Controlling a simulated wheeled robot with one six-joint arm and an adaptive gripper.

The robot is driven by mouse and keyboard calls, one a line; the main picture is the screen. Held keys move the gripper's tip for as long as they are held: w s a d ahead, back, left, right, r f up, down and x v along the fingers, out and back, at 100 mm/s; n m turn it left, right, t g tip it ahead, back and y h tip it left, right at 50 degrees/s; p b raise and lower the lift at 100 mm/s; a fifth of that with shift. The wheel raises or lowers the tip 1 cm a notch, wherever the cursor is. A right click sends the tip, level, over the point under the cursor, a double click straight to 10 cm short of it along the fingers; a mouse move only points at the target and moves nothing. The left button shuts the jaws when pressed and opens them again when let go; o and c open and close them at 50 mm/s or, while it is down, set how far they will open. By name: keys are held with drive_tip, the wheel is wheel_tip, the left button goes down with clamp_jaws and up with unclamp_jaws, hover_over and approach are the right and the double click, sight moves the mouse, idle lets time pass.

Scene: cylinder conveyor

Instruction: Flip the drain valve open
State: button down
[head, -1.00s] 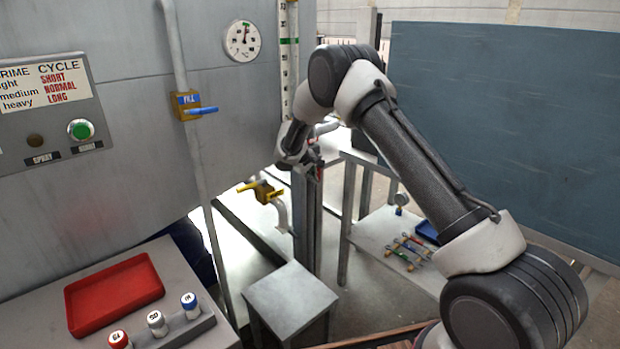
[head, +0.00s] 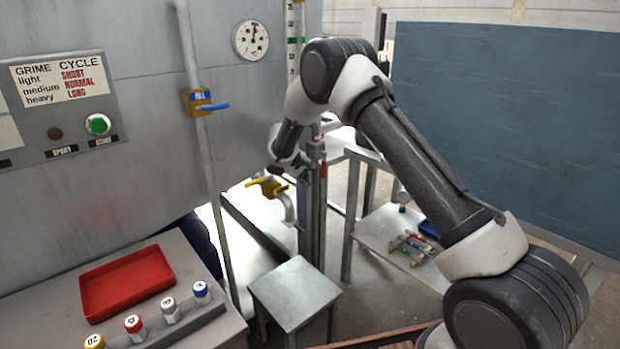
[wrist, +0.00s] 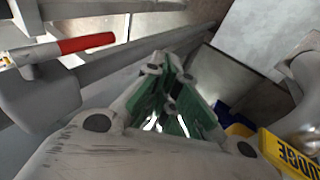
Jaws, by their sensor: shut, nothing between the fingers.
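The yellow valve with a yellow lever handle (head: 268,187) sits on a grey pipe low by the machine's right edge in the head view. No drain label is readable there. In the wrist view a yellow plate with letters "UDGE" (wrist: 292,155) shows at the lower right, beside a grey pipe; it looks like part of this valve. My gripper (head: 303,172) is just above and right of the valve in the head view, apart from its lever. In the wrist view my green-padded fingers (wrist: 168,92) are shut and empty, left of the yellow plate.
A red-handled part (wrist: 85,43) is left of my fingers in the wrist view. A grey post (head: 312,225) stands close beside the gripper. A blue-handled valve (head: 205,103) is higher on the machine. A low grey stand (head: 293,292) is below; a side table (head: 375,232) is at right.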

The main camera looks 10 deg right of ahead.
drive_tip(key=s+a, duration=0.4)
drive_tip(key=a, duration=0.1)
drive_tip(key=shift+r, duration=0.25)
drive_tip(key=s+d+r+m, duration=0.1)
drive_tip(key=s+d+r, duration=0.5)
drive_tip(key=r, duration=0.2)
drive_tip(key=s+d+r+m+g, duration=0.1)
drive_tip(key=s+d+r+m, duration=0.1)
drive_tip(key=s+d+r, duration=0.45)
drive_tip(key=s+d+r+m, duration=0.1)
drive_tip(key=s+d+r, duration=0.3)
drive_tip(key=d+r, duration=0.5)
drive_tip(key=s+d+r+m+y, duration=0.1)
drive_tip(key=s+r, duration=0.3)
drive_tip(key=s, duration=0.3)
drive_tip(key=s+d+r+m+y, duration=0.1)
drive_tip(key=s+d+r, duration=0.15)
drive_tip(key=s, duration=0.55)
drive_tip(key=s+f+y, duration=0.1)
drive_tip(key=s+y, duration=0.1)
drive_tip(key=s, duration=1.6)
drive_tip(key=shift+s+a+f+m, duration=0.25)
drive_tip(key=shift+s+f+m, duration=0.05)
drive_tip(key=shift+s+f, duration=0.05)
